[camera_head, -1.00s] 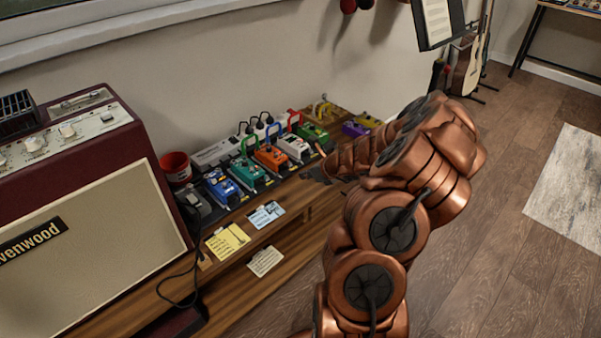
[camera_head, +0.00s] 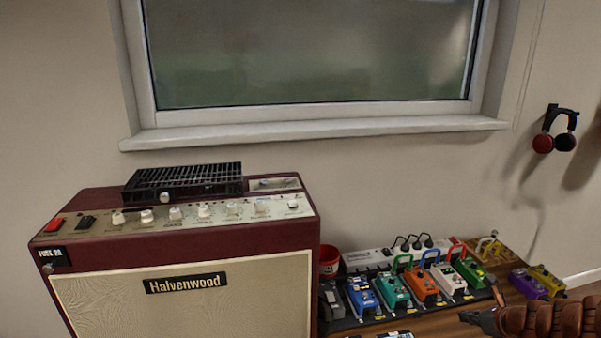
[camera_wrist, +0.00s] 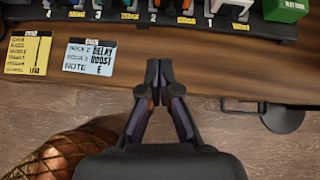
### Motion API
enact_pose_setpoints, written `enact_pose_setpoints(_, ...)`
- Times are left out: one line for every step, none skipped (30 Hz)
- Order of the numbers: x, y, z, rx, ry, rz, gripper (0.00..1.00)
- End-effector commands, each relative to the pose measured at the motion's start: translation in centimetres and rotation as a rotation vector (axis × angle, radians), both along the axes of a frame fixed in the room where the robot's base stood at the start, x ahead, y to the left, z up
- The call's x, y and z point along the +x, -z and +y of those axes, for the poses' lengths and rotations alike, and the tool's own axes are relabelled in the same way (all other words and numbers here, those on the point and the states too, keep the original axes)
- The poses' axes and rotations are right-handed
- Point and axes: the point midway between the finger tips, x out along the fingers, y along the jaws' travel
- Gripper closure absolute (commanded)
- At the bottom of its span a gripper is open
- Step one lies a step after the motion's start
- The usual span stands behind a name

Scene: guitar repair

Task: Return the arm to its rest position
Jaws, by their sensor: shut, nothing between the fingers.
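My gripper (camera_wrist: 160,88) is in the wrist view, its two fingers together at the tips with nothing between them. It is over the front part of the wooden bench (camera_wrist: 200,60), in front of the pedal row. In the head view my gripper (camera_head: 472,317) shows at the lower right edge, dark and small, with part of my copper arm beside it. The rest of my arm is out of that view.
Several coloured pedals (camera_head: 421,286) stand on the bench beside the maroon amplifier (camera_head: 190,250). A red cup (camera_head: 329,262) and a power strip (camera_head: 370,258) are behind them. A yellow note (camera_wrist: 27,53) and a blue note (camera_wrist: 91,56) lie near my gripper.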

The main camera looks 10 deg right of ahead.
Motion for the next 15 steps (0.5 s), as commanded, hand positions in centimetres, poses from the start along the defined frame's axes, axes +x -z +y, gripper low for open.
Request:
enact_pose_setpoints(0.7, -0.9, 1.6, -0.024, -0.06, -0.011, 1.0)
enact_pose_setpoints(1.0, -1.5, 2.7, -0.042, -0.106, -0.018, 1.0)
enact_pose_setpoints(1.5, -2.2, 4.5, -0.072, -0.177, -0.028, 1.0)
enact_pose_setpoints(1.8, -2.9, 6.0, -0.098, -0.238, -0.035, 1.0)
enact_pose_setpoints(2.1, -3.6, 7.6, -0.126, -0.303, -0.045, 1.0)
enact_pose_setpoints(2.3, -4.6, 10.0, -0.164, -0.395, -0.061, 1.0)
enact_pose_setpoints(2.4, -5.2, 11.8, -0.192, -0.467, -0.07, 1.0)
enact_pose_setpoints(2.3, -5.8, 13.6, -0.22, -0.539, -0.078, 1.0)
enact_pose_setpoints(2.1, -6.5, 15.9, -0.259, -0.634, -0.09, 1.0)
enact_pose_setpoints(1.7, -7.1, 17.7, -0.288, -0.71, -0.102, 1.0)
enact_pose_setpoints(1.3, -7.5, 19.5, -0.314, -0.786, -0.111, 1.0)
enact_pose_setpoints(0.6, -8.0, 21.7, -0.352, -0.882, -0.12, 1.0)
enact_pose_setpoints(0.0, -8.4, 23.2, -0.379, -0.953, -0.128, 1.0)
enact_pose_setpoints(-0.7, -8.8, 24.7, -0.406, -1.027, -0.138, 1.0)
enact_pose_setpoints(-1.8, -9.1, 26.6, -0.439, -1.123, -0.147, 1.0)
